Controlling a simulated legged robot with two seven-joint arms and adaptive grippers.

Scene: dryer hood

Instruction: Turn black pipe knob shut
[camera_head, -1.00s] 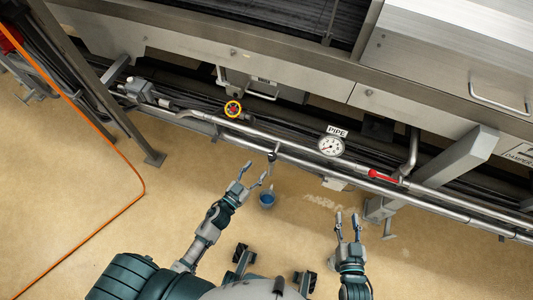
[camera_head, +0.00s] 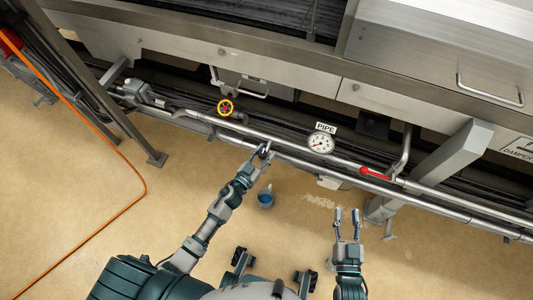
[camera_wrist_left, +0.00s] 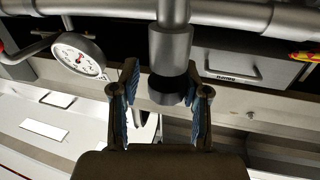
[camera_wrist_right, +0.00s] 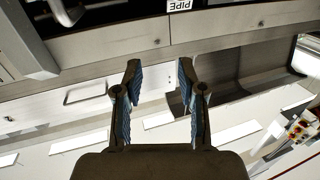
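The black pipe knob (camera_wrist_left: 168,90) sits at the end of a short grey pipe stub in the left wrist view. In the head view the small dark knob (camera_head: 264,150) hangs below the silver pipe and is partly hidden by my gripper. My left gripper (camera_head: 259,155) is at the knob with its fingers open on either side. In the left wrist view its blue-padded fingers (camera_wrist_left: 163,100) flank the knob with gaps showing; I cannot tell how deep it sits between them. My right gripper (camera_head: 347,211) is open and empty above the floor, away from the pipes.
A blue cup-like container (camera_head: 265,200) stands on the floor. An orange hose (camera_head: 104,137) runs at left. A slanted support (camera_head: 445,165) stands at right.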

